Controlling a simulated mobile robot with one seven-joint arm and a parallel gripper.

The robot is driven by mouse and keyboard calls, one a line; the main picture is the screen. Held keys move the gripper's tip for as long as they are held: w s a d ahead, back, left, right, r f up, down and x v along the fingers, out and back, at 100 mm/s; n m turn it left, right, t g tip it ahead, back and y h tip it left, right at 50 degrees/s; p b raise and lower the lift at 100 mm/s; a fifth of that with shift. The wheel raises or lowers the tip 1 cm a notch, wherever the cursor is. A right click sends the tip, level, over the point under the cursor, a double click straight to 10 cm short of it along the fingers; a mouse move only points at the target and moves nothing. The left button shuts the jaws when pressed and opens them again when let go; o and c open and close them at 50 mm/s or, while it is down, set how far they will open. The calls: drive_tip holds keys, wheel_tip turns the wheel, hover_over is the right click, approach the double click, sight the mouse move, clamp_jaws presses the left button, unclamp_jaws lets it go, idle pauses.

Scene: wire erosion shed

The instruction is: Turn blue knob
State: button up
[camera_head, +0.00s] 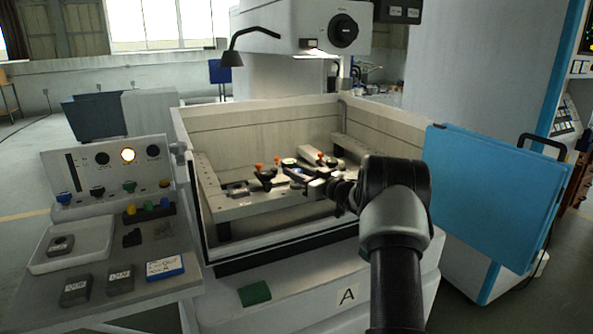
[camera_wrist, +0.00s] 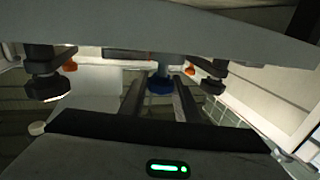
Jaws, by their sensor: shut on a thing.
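The blue knob (camera_wrist: 159,85) shows in the wrist view between the two dark fingers of my gripper (camera_wrist: 160,92), under a long grey bar. My gripper is shut on it; the exact contact at the fingertips is hard to see. In the head view my gripper (camera_head: 312,183) reaches into the open tank among the clamps. A blue patch (camera_head: 298,172) shows beside its tip there, partly hidden by the gripper.
Black knobs (camera_wrist: 48,88) and orange knobs (camera_wrist: 192,62) sit close on both sides. The tank wall (camera_head: 275,243) rises in front. A control panel (camera_head: 105,170) with several coloured knobs stands left. A blue door (camera_head: 490,200) stands right.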

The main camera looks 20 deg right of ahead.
drive_tip(key=o, duration=1)
drive_tip(key=shift+o, duration=0.2)
drive_tip(key=p+v, duration=0.1)
drive_tip(key=v, duration=1.6)
drive_tip(key=shift+s, duration=0.15)
